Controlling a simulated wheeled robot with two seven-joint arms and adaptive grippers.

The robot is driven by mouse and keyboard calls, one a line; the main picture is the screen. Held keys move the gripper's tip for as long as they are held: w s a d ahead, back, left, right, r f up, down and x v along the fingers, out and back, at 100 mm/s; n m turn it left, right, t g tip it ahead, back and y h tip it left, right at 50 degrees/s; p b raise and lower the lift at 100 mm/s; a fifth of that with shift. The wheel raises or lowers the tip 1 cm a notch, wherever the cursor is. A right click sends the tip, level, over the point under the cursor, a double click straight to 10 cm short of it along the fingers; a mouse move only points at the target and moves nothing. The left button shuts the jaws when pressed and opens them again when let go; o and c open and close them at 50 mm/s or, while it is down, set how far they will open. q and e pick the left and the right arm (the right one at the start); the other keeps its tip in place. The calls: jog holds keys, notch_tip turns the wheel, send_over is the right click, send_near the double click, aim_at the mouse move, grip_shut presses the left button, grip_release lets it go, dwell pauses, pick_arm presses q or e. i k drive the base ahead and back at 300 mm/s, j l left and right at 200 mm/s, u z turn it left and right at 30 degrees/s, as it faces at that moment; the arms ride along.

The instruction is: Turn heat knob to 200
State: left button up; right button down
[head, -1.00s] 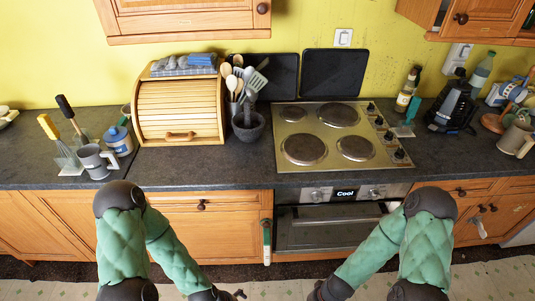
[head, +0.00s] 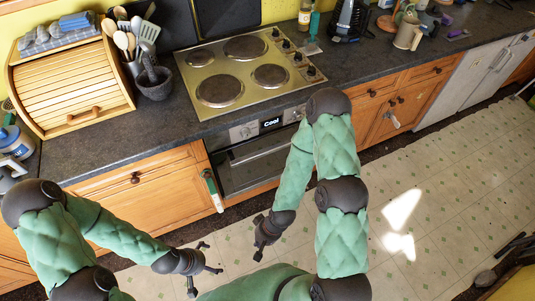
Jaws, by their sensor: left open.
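The oven (head: 255,160) is built in under the counter, with a small display (head: 271,123) reading "Cool" on its front panel. A round knob (head: 246,131) sits on the panel left of the display. The panel's right end is partly behind my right arm. I cannot read any knob's markings or setting. My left gripper (head: 212,258) is open and empty over the floor, below and in front of the oven. My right gripper (head: 259,236) hangs low in front of the oven, apart from the knobs; its finger gap is unclear.
The hob (head: 245,70) above the oven has several dark knobs along its right edge. A bread box (head: 70,80) and a mortar (head: 155,83) stand left of it. A towel or handle-like item (head: 211,190) hangs beside the oven. The floor at right is largely clear.

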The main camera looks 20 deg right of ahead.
aim_at(296, 115)
jog(key=z, duration=1.1)
